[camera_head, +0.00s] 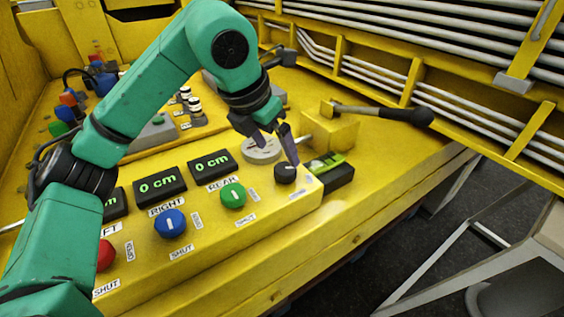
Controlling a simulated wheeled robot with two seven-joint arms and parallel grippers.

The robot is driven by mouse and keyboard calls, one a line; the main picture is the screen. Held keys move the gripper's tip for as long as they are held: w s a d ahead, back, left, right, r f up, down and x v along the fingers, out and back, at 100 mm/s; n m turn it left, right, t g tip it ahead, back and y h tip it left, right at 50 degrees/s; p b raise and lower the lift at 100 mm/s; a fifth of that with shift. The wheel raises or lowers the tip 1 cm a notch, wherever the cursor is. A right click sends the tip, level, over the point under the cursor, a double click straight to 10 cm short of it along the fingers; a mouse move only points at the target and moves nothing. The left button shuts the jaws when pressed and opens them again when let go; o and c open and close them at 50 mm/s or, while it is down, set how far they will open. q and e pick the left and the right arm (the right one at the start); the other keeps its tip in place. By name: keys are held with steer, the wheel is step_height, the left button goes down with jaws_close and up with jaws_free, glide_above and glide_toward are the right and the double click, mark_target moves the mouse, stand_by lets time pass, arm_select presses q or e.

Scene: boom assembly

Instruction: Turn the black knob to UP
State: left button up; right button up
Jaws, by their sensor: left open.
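The black knob (285,173) sits on the yellow control panel (220,262), to the right of the green knob (233,195). A small white label lies on the panel at its right; its wording is too small to read. My left gripper (273,155) comes down from above and is open. One finger reaches down beside the black knob's top right; the other is up and to the left. I cannot tell whether a finger touches the knob. My right gripper does not show.
A blue knob (170,223) and a red knob (105,254) stand further left, below displays reading 0 cm. A level-like device (327,172) is right of the black knob. Yellow rails and pipes run along the back.

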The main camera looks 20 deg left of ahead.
arm_select(q)
steer(key=v, duration=0.8)
